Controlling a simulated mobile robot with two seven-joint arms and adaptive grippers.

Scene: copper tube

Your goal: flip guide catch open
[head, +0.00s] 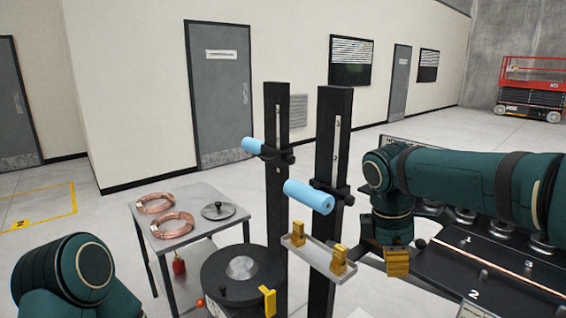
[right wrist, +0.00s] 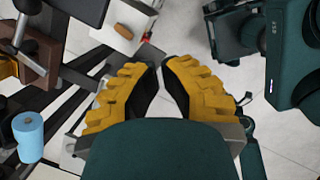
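A light guide plate (head: 318,257) with two yellow upright pieces, a left one (head: 298,233) and a right one (head: 339,260), is fixed in front of the black posts. A yellow lever-like piece (head: 267,300) stands at the edge of the black round drum (head: 228,285). I cannot tell which yellow part is the guide catch. My right gripper (head: 397,262) is just right of the plate, apart from it. Its yellow fingers also show in the right wrist view (right wrist: 161,68), tips almost together with nothing between them. My left gripper is out of view; only my left arm shows.
Black posts (head: 329,150) carry blue rollers (head: 309,196). A metal side table (head: 190,200) at left holds copper coils (head: 170,225) and a lidded disc (head: 218,210). A dark workbench (head: 495,265) with round fixtures lies at right, under my right arm.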

